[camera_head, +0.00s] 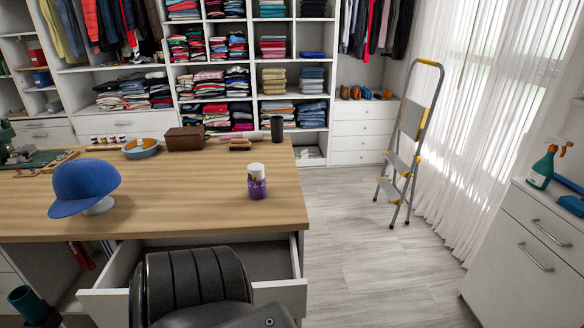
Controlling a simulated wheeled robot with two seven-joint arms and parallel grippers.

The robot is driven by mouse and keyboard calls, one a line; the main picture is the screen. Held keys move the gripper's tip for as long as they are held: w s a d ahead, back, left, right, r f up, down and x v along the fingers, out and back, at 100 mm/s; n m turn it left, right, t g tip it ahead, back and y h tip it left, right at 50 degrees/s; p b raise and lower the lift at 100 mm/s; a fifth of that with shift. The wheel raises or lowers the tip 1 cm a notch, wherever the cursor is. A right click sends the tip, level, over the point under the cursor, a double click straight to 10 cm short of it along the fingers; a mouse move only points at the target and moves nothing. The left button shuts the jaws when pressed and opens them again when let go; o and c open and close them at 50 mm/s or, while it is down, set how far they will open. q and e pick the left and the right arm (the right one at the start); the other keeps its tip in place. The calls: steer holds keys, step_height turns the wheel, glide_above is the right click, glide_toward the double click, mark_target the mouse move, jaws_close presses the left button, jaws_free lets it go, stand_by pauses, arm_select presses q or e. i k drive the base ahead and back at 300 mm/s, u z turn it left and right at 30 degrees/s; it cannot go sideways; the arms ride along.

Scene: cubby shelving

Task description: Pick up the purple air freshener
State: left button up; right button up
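The purple air freshener (257,188) is a short can with a white top and a purple lower part. It stands upright on the wooden table (200,208), near the table's right end. Nothing touches it and its front is unobstructed. Neither of my grippers can be made out in the head view.
A blue cap (84,188) sits on a white stand to the left. A brown box (184,138) and dark cup (277,129) stand at the back. An open drawer (270,291) and black ribbed object (200,285) are in front. A stepladder (408,135) stands right; floor between is clear.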

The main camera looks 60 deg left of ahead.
mark_target(257, 191)
steer(key=z, duration=0.7)
steer(key=i, duration=0.65)
steer(key=u, duration=2.35)
